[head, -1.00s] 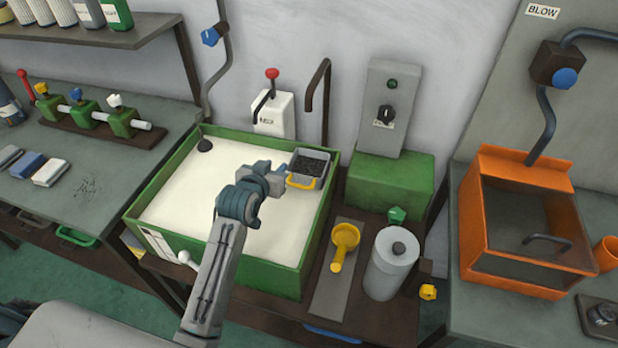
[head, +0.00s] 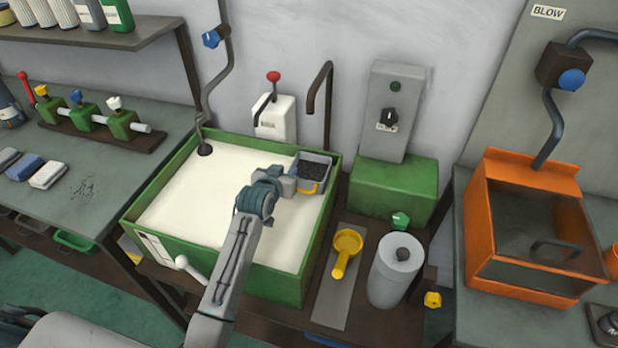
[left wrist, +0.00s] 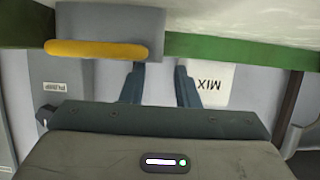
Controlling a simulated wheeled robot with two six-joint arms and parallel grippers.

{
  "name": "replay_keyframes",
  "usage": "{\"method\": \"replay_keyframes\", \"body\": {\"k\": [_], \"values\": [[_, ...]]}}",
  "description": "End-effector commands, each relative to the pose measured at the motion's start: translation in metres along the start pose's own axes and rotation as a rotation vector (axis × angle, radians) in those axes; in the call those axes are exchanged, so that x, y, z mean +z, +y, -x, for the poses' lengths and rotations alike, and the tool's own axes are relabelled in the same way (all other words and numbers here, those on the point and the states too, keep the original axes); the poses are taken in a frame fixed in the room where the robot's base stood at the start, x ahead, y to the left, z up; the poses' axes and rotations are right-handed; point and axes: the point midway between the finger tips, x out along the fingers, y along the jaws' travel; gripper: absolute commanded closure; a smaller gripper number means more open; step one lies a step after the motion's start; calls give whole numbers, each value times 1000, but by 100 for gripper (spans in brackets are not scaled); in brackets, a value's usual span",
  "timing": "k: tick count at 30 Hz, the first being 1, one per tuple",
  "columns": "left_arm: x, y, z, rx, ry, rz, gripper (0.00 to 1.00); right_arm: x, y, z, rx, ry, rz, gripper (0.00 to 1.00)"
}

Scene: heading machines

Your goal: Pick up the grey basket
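The grey basket (head: 325,163), filled with small dark pieces and with a yellow handle on its front, sits at the back right corner of the green-walled tub (head: 335,197). My left gripper (head: 294,185) is over the white-filled tub, close to the basket's front left side. In the left wrist view the basket (left wrist: 125,20) and its yellow handle (left wrist: 97,49) lie beyond the fingertips and mostly to the left. The two fingers of my left gripper (left wrist: 159,72) stand apart with nothing seen held between them. My right gripper is not in view.
A white lever box (head: 275,115) and a dark bent pipe (head: 318,100) stand behind the tub. A green block (head: 395,190) with a grey switch box is right of the basket. A yellow ladle (head: 347,243) and grey canister (head: 394,270) stand in front right.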

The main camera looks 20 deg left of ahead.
Motion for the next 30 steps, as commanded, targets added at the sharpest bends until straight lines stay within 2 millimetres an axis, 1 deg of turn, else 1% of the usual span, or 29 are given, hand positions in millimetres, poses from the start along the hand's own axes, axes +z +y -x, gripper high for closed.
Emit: {"method": "replay_keyframes", "body": {"k": [3,7,10,17,20,21,22,30], "values": [[-2,0,-18,0,-1,1,72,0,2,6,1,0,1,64],[-2,0,-32,0,-1,0,72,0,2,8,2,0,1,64],[-1,0,-37,0,1,0,72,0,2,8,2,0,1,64],[0,0,-38,0,1,0,72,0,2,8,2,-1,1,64],[0,0,-38,0,1,0,90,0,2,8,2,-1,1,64],[0,0,-38,0,1,0,97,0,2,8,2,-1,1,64],[0,0,-38,0,1,0,100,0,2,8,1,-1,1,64],[-1,0,-38,0,1,0,100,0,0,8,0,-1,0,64]]}}
